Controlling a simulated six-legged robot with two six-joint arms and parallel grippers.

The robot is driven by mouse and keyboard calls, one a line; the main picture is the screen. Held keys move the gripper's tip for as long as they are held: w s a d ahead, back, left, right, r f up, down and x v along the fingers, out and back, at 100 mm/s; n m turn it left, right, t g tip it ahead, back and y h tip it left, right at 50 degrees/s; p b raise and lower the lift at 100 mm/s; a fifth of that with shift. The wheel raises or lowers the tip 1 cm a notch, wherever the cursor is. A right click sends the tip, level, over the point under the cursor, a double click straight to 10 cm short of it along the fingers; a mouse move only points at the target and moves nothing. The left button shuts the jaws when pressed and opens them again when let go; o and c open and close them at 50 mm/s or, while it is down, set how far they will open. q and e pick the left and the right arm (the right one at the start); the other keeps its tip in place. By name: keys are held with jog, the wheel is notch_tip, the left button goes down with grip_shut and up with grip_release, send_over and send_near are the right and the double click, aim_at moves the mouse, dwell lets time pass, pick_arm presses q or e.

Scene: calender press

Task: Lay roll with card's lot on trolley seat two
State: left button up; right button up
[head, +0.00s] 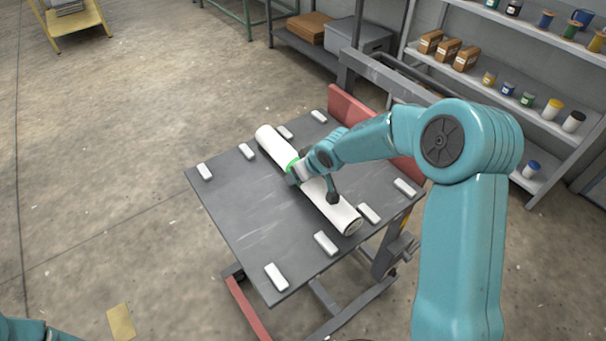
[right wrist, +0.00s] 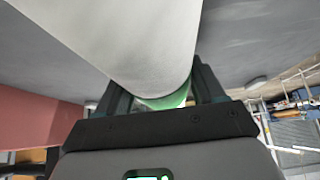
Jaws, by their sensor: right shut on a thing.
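A white roll (head: 333,207) with a green band lies along the grey trolley top (head: 236,203), between the two middle white blocks of each row. I cannot tell whether it rests on the top or hangs just above it. My right gripper (head: 297,171) is shut on the roll near the green band. In the right wrist view the roll (right wrist: 130,35) fills the upper middle, and the green band (right wrist: 168,99) shows between the fingers of my right gripper (right wrist: 160,92). No seat number or lot text is readable. My left gripper is out of view.
White blocks (head: 276,277) stand in rows along two opposite edges of the trolley top. A red panel (head: 345,107) rises at its far side. Shelves (head: 500,75) with cans and boxes stand at right. A blank yellowish card (head: 121,322) lies at lower left.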

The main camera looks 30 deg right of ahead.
jog(key=shift+w, duration=0.15)
jog(key=shift+f, duration=0.1)
jog(key=o, duration=1.4)
jog(key=shift+f, duration=0.1)
